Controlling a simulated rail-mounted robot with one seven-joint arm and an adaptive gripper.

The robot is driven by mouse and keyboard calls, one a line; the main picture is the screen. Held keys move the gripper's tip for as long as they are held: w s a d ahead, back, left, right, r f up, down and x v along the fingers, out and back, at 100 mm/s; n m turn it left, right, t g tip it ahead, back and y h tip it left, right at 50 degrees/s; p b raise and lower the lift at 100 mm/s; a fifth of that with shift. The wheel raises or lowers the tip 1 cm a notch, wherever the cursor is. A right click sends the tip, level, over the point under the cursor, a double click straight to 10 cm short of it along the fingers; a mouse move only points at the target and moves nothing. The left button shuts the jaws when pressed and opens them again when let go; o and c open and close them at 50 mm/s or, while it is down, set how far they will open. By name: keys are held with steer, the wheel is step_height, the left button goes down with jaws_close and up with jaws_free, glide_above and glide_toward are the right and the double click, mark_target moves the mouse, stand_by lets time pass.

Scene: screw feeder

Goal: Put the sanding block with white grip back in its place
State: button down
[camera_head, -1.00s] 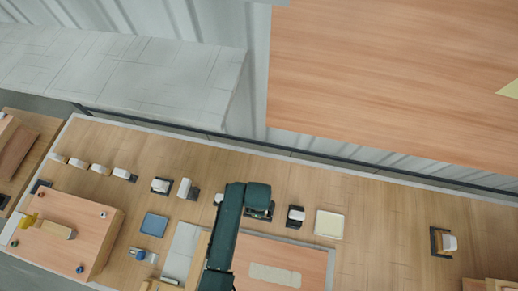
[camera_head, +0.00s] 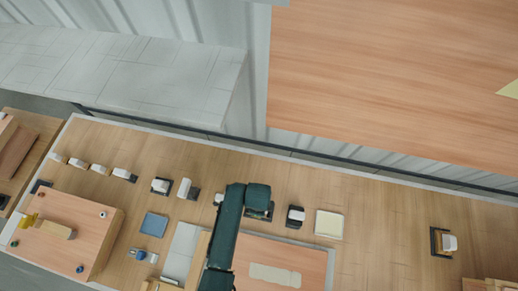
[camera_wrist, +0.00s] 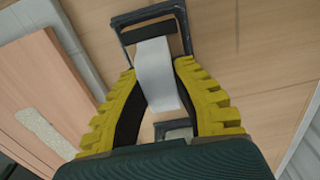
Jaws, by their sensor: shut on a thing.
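In the wrist view my gripper (camera_wrist: 157,70), with ridged yellow fingers and dark pads, is closed around the white grip (camera_wrist: 157,80) of the sanding block. A dark bar that looks like part of the block shows at the grip's far end. A dark rectangular frame holder (camera_wrist: 122,35) surrounds that end in the picture; I cannot tell whether the block is seated in it or above it. In the head view my arm covers the gripper and the held block. Part of a dark holder (camera_head: 262,216) shows just below the arm's end.
A dark holder with a white-topped block (camera_head: 295,216) and a pale square tray (camera_head: 329,225) lie to the right. Several white-topped items line the bench at left, near a blue pad (camera_head: 154,224). The bench between is clear.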

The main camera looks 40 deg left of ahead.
steer(key=shift+f, duration=0.3)
steer(key=c, duration=0.9)
jaws_free()
steer(key=shift+c, duration=0.2)
step_height(320, 180, up, 12)
